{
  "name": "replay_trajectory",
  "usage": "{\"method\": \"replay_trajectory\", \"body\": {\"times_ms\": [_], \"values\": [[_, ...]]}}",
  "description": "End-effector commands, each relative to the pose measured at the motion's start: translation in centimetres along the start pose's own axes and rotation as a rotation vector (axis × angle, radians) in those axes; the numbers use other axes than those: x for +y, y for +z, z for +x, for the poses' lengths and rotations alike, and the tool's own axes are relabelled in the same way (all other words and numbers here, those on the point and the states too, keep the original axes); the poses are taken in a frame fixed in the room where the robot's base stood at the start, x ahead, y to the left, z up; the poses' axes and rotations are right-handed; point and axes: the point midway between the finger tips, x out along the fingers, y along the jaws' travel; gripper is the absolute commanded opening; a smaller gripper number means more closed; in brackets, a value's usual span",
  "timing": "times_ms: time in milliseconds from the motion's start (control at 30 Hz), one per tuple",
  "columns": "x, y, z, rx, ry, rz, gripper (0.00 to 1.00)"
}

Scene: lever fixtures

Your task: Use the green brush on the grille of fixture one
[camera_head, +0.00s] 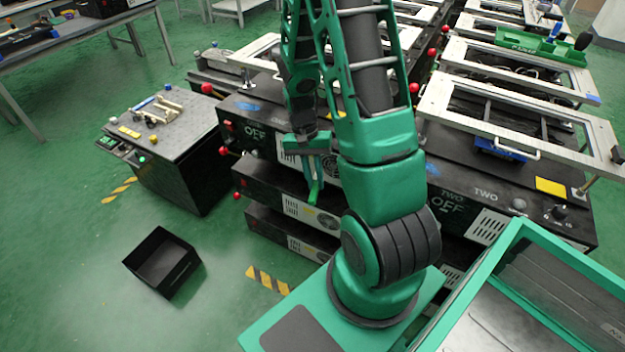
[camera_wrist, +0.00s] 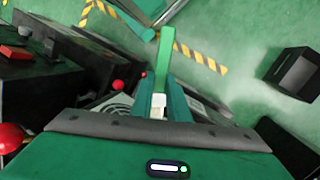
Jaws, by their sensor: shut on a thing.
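My gripper (camera_head: 314,160) is shut on the green brush (camera_head: 314,190), which hangs below the fingers in front of the stack at centre. In the wrist view the brush (camera_wrist: 165,55) extends away from between my two fingers (camera_wrist: 160,92), with a small white part near its held end. The black unit with an OFF label (camera_head: 255,134), apparently fixture one, stands behind my gripper. Its white grille (camera_head: 289,158) is just left of the gripper, partly covered by the arm. I cannot tell whether the brush touches anything; its bristles are not clear.
Lower units with grilles (camera_head: 292,207) sit beneath. Red knobs (camera_head: 224,151) stick out at the left of the stack. Fixture two (camera_head: 485,193) is at the right. An open black box (camera_head: 162,262) lies on the floor at left, with clear floor around it.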

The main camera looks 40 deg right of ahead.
Motion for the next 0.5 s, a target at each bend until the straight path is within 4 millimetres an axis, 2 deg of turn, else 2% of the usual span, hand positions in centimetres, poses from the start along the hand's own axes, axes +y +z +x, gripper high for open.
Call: {"method": "replay_trajectory", "body": {"times_ms": [500], "values": [[0.15,-0.46,-0.06,0.000,0.000,0.001,0.00]]}}
